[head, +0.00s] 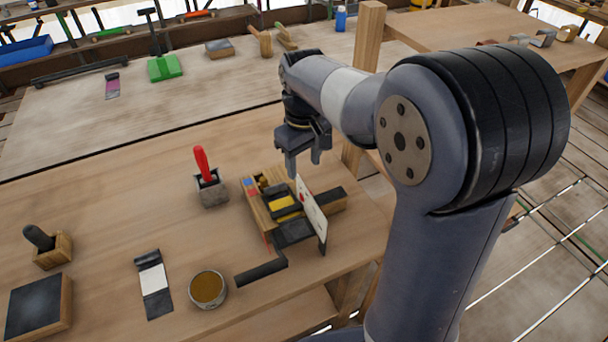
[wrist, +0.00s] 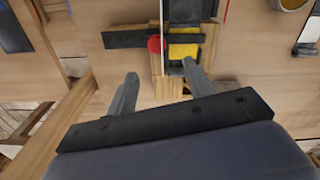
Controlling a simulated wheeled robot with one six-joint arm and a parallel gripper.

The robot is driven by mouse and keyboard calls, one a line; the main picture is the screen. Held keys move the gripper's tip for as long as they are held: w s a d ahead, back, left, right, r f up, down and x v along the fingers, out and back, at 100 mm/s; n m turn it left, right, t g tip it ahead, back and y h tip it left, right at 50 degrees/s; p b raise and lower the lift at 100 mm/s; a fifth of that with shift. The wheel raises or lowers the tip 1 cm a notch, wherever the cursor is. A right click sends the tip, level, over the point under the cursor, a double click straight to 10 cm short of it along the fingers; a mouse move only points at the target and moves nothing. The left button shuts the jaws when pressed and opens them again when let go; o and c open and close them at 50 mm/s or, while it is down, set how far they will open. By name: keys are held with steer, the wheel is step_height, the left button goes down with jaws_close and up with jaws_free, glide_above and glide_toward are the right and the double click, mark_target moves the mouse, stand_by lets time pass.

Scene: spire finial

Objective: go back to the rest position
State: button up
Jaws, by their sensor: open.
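My gripper (head: 304,158) is open and empty above the workbench (head: 120,222) in the head view. It hangs pointing down, over the far side of a wooden box-like fixture (head: 262,219) with yellow and black parts. In the wrist view the two fingers (wrist: 158,84) are spread apart, with the fixture's wooden end (wrist: 157,85) below and between them. No object is between the fingertips.
A white panel (head: 311,212) rises from the fixture. A wooden post (head: 366,45) stands right of my gripper.

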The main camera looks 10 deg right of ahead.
steer(key=shift+r, duration=0.6)
